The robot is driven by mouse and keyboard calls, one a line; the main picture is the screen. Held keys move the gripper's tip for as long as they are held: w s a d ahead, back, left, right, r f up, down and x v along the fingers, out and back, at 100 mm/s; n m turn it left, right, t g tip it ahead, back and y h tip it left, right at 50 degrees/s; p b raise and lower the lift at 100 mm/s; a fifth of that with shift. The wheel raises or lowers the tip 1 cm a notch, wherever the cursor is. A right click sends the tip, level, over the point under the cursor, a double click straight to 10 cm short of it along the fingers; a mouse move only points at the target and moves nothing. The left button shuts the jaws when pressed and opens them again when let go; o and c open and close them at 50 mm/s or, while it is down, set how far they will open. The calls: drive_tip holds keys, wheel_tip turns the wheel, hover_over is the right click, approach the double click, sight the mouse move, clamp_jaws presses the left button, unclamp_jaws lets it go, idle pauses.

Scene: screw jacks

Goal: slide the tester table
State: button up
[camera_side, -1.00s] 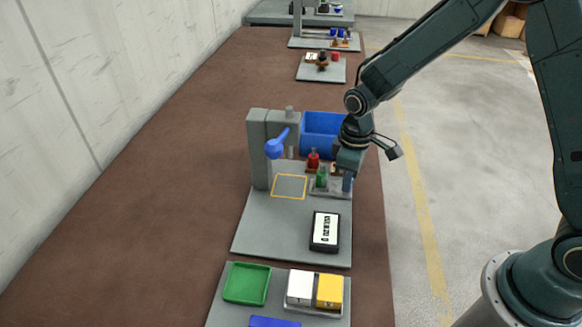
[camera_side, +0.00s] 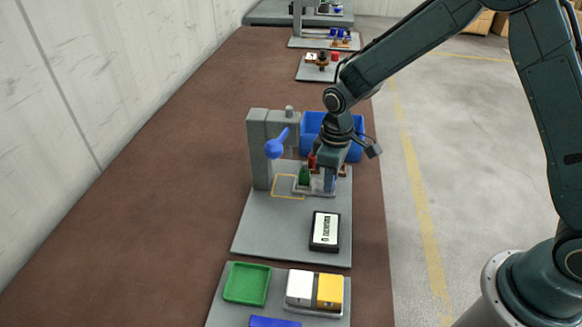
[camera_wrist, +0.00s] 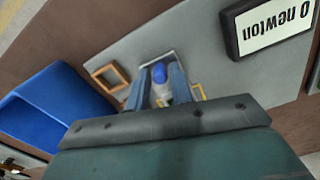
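The tester stands mid-bench in the side view: a grey column (camera_side: 258,150), a blue lever handle (camera_side: 276,147) and a grey base (camera_side: 280,225). Its light grey sliding table (camera_side: 300,192) carries a green piece (camera_side: 304,176) and partly overlaps the yellow square outline (camera_side: 275,185). My gripper (camera_side: 328,186) is low at the table's right end. In the wrist view my gripper (camera_wrist: 160,88) has its fingers close on both sides of a white, blue-topped post (camera_wrist: 160,72), seemingly gripping it. The fingers hide the post's lower part.
A red piece (camera_side: 312,160) stands behind the green one. A blue bin (camera_side: 311,126) is behind the tester. A display (camera_side: 325,231) reading "0 newton" lies in front. A nearer board holds a green tray (camera_side: 247,284) and white and yellow blocks (camera_side: 299,287).

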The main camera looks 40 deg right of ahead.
drive_tip(key=shift+o, duration=1.2)
wheel_tip(320, 180, up, 14)
drive_tip(key=shift+d+f, duration=0.1)
drive_tip(key=shift+s+d+f+n+t+y, duration=0.1)
drive_tip(key=shift+s+d+n+t+y, duration=0.45)
drive_tip(key=shift+d+n, duration=0.4)
drive_tip(key=shift+s+d+f+n+t+y, duration=0.1)
drive_tip(key=shift+s+d+n+t+y, duration=0.25)
drive_tip(key=shift+d+n+y, duration=0.55)
drive_tip(key=shift+s+d+f+n+t+y, duration=0.1)
drive_tip(key=shift+s+d+n+t+y, duration=0.2)
drive_tip(key=shift+s+d+n+y, duration=0.6)
drive_tip(key=shift+w+a+f+n+h, duration=0.1)
drive_tip(key=shift+w+a+n+h, duration=0.15)
drive_tip(key=shift+w+a+h, duration=0.1)
